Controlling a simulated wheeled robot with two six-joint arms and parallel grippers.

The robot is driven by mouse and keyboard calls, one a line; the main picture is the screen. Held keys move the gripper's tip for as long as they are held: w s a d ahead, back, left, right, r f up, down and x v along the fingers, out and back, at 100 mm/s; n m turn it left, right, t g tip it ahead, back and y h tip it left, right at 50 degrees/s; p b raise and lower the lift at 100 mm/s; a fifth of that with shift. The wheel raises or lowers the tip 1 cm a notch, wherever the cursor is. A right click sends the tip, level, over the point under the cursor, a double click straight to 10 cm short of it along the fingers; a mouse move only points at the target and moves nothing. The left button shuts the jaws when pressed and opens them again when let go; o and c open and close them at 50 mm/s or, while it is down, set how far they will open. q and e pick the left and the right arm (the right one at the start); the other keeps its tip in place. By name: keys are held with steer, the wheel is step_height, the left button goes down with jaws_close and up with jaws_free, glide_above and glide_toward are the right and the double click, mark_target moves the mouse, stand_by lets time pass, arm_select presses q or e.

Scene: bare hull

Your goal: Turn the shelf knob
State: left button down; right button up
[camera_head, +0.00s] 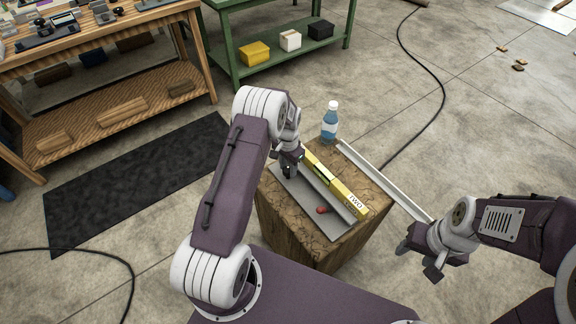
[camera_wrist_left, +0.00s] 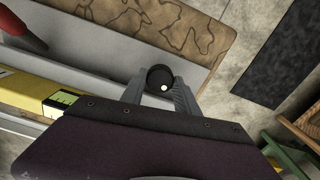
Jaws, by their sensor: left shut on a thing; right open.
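A round black knob (camera_wrist_left: 160,78) with a white dot shows in the left wrist view, between the fingertips of my left gripper (camera_wrist_left: 160,88). My left gripper is shut on it. In the head view, my left gripper (camera_head: 289,168) reaches down to the far-left end of a grey metal shelf (camera_head: 312,205) lying on a wooden block (camera_head: 275,226); there the fingers and wrist largely hide the knob. The shelf also shows in the left wrist view (camera_wrist_left: 90,62). My right gripper (camera_head: 420,259) is open and empty, to the right of the block.
A yellow bar (camera_head: 345,198) marked "TWO" lies along the shelf. A small red object (camera_head: 322,210) lies near it. A blue bottle (camera_head: 330,122) stands at the block's back corner. A metal rail (camera_head: 385,180) runs along the block's right side. A green table (camera_head: 225,45) stands behind.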

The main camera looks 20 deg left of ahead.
mark_target(288, 169)
arm_select(q)
steer(key=shift+w+m, duration=0.1)
steer(key=shift+m, duration=0.9)
steer(key=c, duration=1.2)
jaws_free()
step_height(288, 169, up, 9)
steer(key=shift+r+p, duration=0.1)
steer(key=shift+p, duration=0.55)
